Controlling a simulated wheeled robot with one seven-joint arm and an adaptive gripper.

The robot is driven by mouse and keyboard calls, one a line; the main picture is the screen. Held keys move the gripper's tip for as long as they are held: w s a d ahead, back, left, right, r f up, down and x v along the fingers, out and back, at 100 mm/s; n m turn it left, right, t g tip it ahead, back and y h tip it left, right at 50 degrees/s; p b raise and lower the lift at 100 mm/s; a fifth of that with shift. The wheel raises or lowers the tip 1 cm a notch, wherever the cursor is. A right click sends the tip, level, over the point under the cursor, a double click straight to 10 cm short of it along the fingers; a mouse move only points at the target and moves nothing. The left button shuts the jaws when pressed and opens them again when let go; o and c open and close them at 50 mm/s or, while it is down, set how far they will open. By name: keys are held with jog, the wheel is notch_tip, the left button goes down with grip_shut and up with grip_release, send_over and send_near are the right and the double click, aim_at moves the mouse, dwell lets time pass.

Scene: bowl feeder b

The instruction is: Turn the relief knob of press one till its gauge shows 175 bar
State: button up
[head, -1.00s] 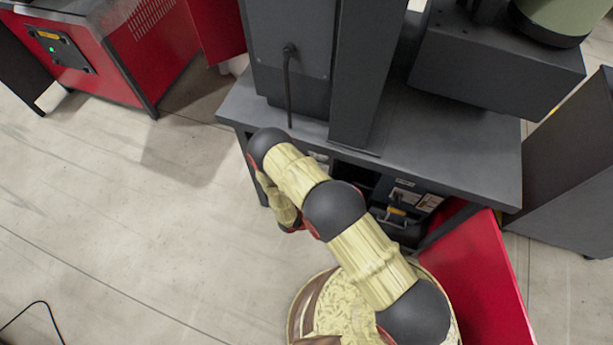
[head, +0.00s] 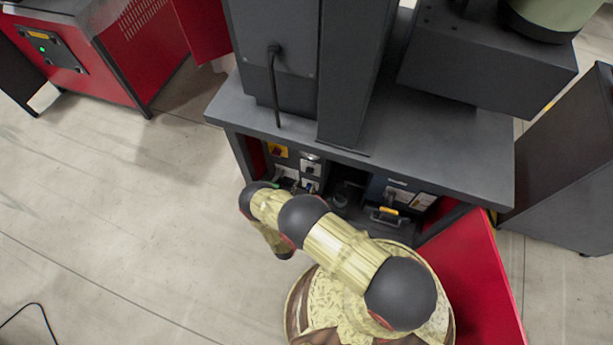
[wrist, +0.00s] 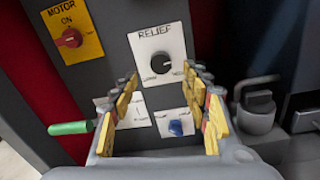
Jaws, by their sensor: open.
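The relief knob (wrist: 161,63) is a black round knob on a white plate marked RELIEF, on a grey panel in the wrist view. My gripper (wrist: 165,90) is open, with one yellow finger on each side of the picture. The knob shows beyond and between the fingertips, apart from them, and nothing is between the fingers. In the head view my arm reaches toward the cabinet under the dark bench, and the white relief plate (head: 311,168) is small there. The gripper is hidden behind my arm in the head view. I cannot see a readable gauge in either view.
A red motor switch (wrist: 70,38) on a yellow plate is at upper left. A green handle (wrist: 70,128) and a blue knob (wrist: 176,127) lie lower. A grey cylindrical part (wrist: 257,105) stands at right. The bench top (head: 440,150) overhangs the cabinet; a red panel (head: 470,275) is at right.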

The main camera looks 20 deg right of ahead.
aim_at(309, 173)
jog(key=shift+b+x, duration=0.95)
jog(key=shift+x, duration=2.6)
jog(key=shift+c, duration=0.5)
jog(key=c, duration=1.1)
jog(key=shift+o, duration=0.2)
jog(key=shift+m, duration=1.6)
jog(key=o, duration=1.2)
jog(key=shift+c, duration=0.2)
jog(key=shift+s, duration=0.1)
